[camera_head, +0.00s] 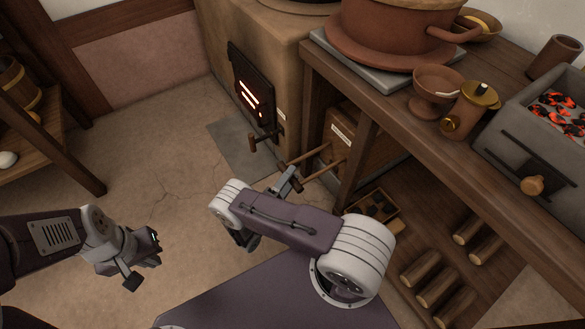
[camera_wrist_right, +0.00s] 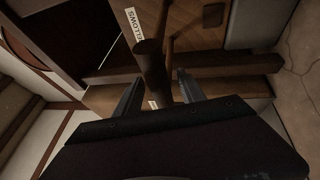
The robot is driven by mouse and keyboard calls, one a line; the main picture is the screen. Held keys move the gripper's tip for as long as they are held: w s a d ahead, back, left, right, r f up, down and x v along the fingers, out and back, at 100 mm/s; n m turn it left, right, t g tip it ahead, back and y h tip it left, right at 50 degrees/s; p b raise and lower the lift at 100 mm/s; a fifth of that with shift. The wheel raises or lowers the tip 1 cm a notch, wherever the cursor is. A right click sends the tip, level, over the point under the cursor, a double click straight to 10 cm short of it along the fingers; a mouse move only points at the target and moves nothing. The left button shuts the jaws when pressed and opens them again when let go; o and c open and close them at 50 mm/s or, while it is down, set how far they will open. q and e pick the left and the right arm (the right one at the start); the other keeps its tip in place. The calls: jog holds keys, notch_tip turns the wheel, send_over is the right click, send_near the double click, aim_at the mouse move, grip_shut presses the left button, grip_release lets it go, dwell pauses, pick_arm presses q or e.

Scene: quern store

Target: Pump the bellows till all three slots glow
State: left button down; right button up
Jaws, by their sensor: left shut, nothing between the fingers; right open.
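The firebox door (camera_head: 250,82) is a black plate on the front of the tan stove. Bright orange-white slots (camera_head: 250,97) glow in it; I cannot tell for sure whether all three are lit. The bellows (camera_head: 343,134) is a wooden box with a white label under the counter, with two wooden rods reaching out toward my right gripper (camera_head: 289,181). In the right wrist view, my right gripper (camera_wrist_right: 160,92) is open, with a dark wooden handle (camera_wrist_right: 151,66) in front of and between its fingers, not clamped. My left gripper (camera_head: 138,272) is shut and empty above the floor.
The counter (camera_head: 420,130) holds a clay pot (camera_head: 390,35), a small bowl (camera_head: 438,85) and a grey brazier (camera_head: 520,140) with glowing coals. Logs (camera_head: 440,283) lie below it. A wooden shelf (camera_head: 45,140) stands at left. The middle floor is clear.

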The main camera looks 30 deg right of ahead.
grip_shut()
dwell(1.5)
